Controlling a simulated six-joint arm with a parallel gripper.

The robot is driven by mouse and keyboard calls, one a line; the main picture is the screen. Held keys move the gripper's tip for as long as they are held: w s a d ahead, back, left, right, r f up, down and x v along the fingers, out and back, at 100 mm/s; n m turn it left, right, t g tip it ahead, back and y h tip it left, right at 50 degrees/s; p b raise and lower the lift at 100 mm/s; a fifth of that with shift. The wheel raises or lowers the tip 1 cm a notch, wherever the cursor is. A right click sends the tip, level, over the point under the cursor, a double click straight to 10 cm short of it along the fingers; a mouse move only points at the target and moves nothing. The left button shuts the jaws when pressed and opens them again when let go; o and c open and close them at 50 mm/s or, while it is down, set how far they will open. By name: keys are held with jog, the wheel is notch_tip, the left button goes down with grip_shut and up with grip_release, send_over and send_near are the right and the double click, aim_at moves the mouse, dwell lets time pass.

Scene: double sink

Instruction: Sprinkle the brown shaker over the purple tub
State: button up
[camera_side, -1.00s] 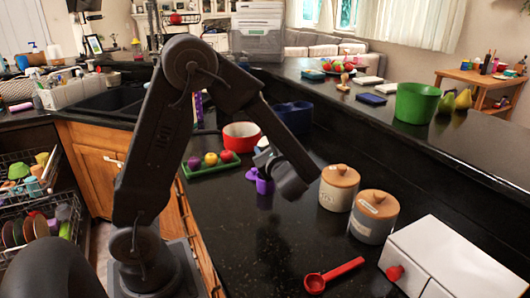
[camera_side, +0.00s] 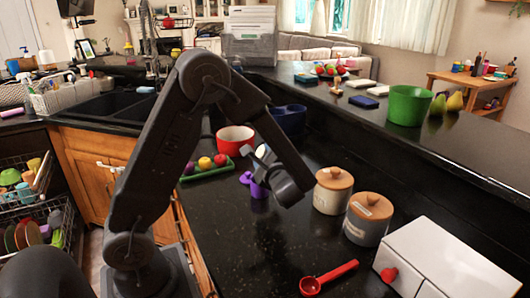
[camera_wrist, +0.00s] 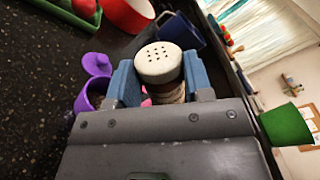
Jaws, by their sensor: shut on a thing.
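The brown shaker (camera_wrist: 167,90), with a white perforated cap, is between the blue-grey fingers of my gripper (camera_wrist: 157,85) in the wrist view. Its cap points up in that picture, and its lower body is hidden by the gripper. The purple tub (camera_wrist: 93,94) is to the left of the fingers there, with a round purple piece beside its rim. In the side view, the tub (camera_side: 259,188) stands on the dark counter, just left of and below my gripper (camera_side: 263,158). The shaker is hard to make out there.
A green tray (camera_side: 207,171) with small fruits and a red bowl (camera_side: 236,139) lie behind the tub. A blue container (camera_side: 290,117) is further back. Two wooden-lidded canisters (camera_side: 333,190) stand close right of my gripper. A red spoon (camera_side: 330,277) and white box (camera_side: 450,258) are in front.

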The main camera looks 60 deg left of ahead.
jog(key=shift+f+n, duration=0.7)
jog(key=shift+n, duration=0.3)
jog(key=n, duration=0.2)
jog(key=f+n, duration=0.1)
jog(key=n, duration=0.1)
jog(key=shift+w+f+n, duration=0.15)
jog(key=shift+f+n, duration=0.05)
jog(key=shift+n, duration=0.1)
notch_tip(320, 180, up, 4)
jog(key=shift+r, duration=0.25)
jog(key=shift+f, duration=2.25)
jog(key=shift+r, duration=0.1)
jog(key=shift+f, duration=0.3)
jog(key=shift+r, duration=0.2)
